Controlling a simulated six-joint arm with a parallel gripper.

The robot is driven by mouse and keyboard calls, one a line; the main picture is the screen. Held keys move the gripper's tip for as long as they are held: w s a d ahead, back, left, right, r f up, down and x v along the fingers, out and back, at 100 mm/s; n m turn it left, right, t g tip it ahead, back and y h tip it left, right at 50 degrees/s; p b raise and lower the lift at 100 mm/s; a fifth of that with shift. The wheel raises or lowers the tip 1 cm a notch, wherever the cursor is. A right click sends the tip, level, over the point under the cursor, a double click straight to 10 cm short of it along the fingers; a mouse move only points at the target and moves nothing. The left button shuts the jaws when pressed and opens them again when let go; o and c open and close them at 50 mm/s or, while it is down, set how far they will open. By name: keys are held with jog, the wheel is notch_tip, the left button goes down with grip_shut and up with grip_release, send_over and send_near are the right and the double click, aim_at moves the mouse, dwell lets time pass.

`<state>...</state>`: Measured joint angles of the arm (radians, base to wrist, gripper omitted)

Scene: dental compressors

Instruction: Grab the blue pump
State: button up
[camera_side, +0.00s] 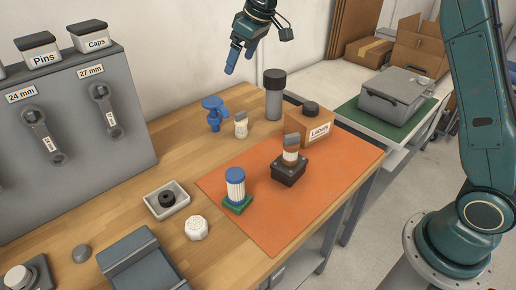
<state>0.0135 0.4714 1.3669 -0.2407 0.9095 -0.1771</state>
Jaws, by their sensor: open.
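A blue object (214,113) with a wide top and narrower stem stands at the back of the wooden workbench. It is the only all-blue item on the bench, though I cannot tell for sure that it is the pump. A white ribbed cylinder with a blue cap (236,188) stands on a green base on the orange mat. My gripper (238,63), with blue fingers, hangs above the back of the bench, open and empty. It is well above the blue object and slightly right of it, apart from everything.
A small white bottle (241,125) and dark-lidded grey cylinder (274,97) stand close right of the blue object. A cardboard Labels box (309,126) and a dark-based unit (289,169) stand farther right. The orange mat (275,220) has bare room in front.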

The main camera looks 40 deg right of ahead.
jog(key=w+f+n, duration=0.1)
jog(key=w+f, duration=0.5)
jog(key=shift+w+a+f, duration=0.3)
jog(key=shift+w+f, duration=0.05)
send_over(213, 115)
jog(key=d, duration=0.2)
jog(key=shift+s+a+f, duration=0.1)
jog(key=shift+s+f, duration=0.05)
jog(key=shift+f, duration=1.15)
jog(key=shift+s+a+f, duration=0.1)
jog(key=shift+s+f, duration=0.05)
jog(key=shift+f, duration=1.2)
jog(key=shift+s+f, duration=0.15)
jog(key=shift+f, duration=1.15)
jog(key=shift+x, duration=2.6)
jog(key=shift+a, duration=0.1)
jog(key=c, duration=1.1)
